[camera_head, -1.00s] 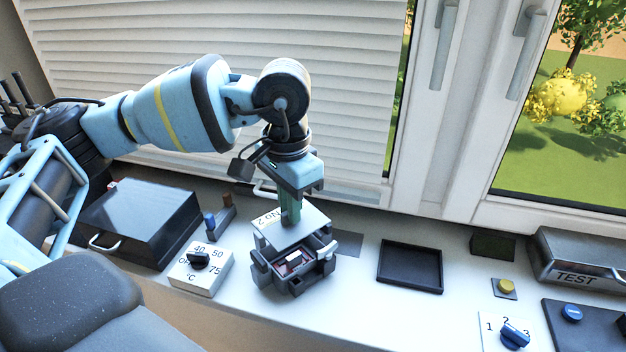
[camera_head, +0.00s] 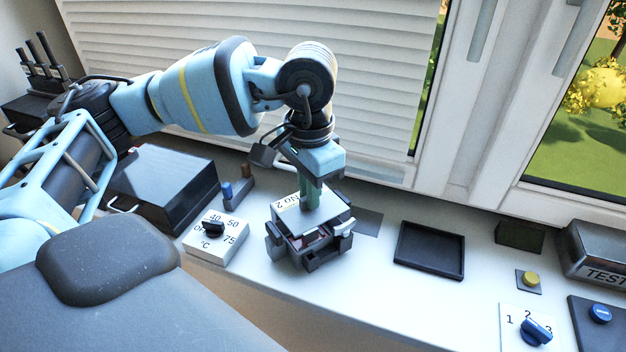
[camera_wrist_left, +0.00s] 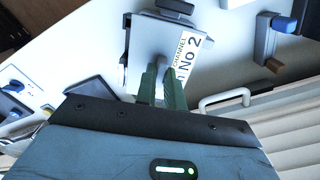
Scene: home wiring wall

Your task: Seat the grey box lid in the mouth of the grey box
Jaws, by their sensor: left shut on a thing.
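The grey box lid (camera_head: 318,212) is a flat light grey plate with a "No 2" label. My left gripper (camera_head: 311,192) points down and its green fingers are shut on the lid's upright handle. The lid is over the grey box (camera_head: 325,262), an open dark grey box with clips on its sides. A gap shows between lid and box at the front, with some of the inside visible. In the left wrist view the lid (camera_wrist_left: 165,40) lies beyond the green fingers (camera_wrist_left: 162,75). The far side of the box mouth is hidden. My right gripper is not seen.
A temperature dial box (camera_head: 216,243) stands left of the box, with a black case (camera_head: 160,185) behind it. An empty black tray (camera_head: 430,251) lies to the right. A yellow button (camera_head: 530,279) and a numbered blue knob (camera_head: 535,331) are farther right.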

